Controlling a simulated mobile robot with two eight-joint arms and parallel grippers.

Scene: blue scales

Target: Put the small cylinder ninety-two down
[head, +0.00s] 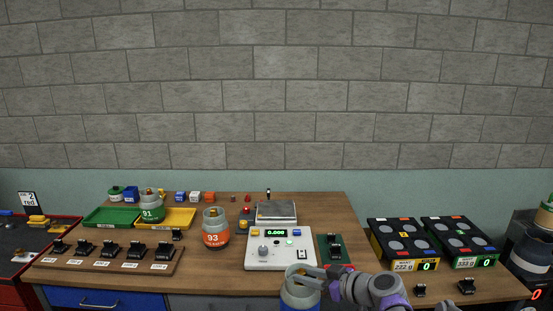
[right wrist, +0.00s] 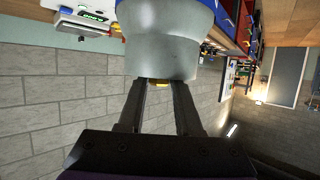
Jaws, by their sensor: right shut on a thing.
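A small grey cylinder with a blue band (head: 299,296) is held at the front edge of the table, near the middle of the head view. Its number is not readable. My right gripper (head: 304,276) comes in from the right and is shut on its top. In the right wrist view the grey body of the cylinder (right wrist: 160,45) fills the space beyond the fingers (right wrist: 160,88), with a yellow part between them. Cylinder 93 (head: 215,228), with an orange band, and cylinder 91 (head: 152,207), with a green band, stand to the left. My left gripper is not in view.
A white scale (head: 279,250) reading 0.000 stands behind the held cylinder; its plate (head: 276,211) looks empty. Green (head: 104,220) and yellow (head: 181,222) trays lie at back left. Several black clips line the front left. Two black trays (head: 395,264) (head: 464,262) stand right.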

